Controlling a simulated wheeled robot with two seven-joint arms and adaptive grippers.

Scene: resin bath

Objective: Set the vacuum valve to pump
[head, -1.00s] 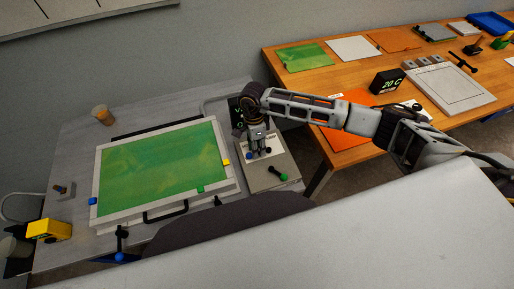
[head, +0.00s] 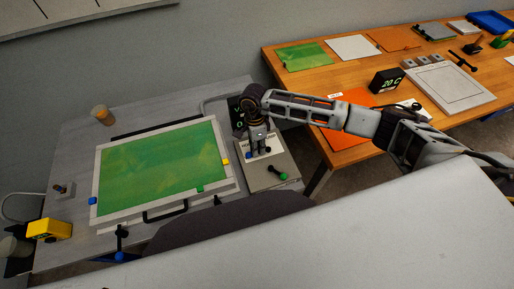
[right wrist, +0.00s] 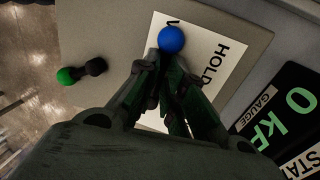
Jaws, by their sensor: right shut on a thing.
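A grey valve box (head: 262,180) stands to the right of the green-topped bath in the head view. My right gripper (head: 258,152) is over its white label and shut on a valve lever with a blue ball end (head: 249,156). In the right wrist view the blue ball (right wrist: 172,40) sticks out just beyond my shut right fingers (right wrist: 165,75); the fingers hide most of the lever. The white label (right wrist: 205,55) shows the word HOLD and part of another word starting with V. A black gauge (right wrist: 292,115) reads 0 kPa. My left gripper is not in view.
A second lever with a green ball (head: 283,176) lies on the same box, close by my right gripper. The framed bath (head: 226,180) stands to the left. A wooden table (head: 317,150) with plates and a 20 C display (head: 388,82) is at the right.

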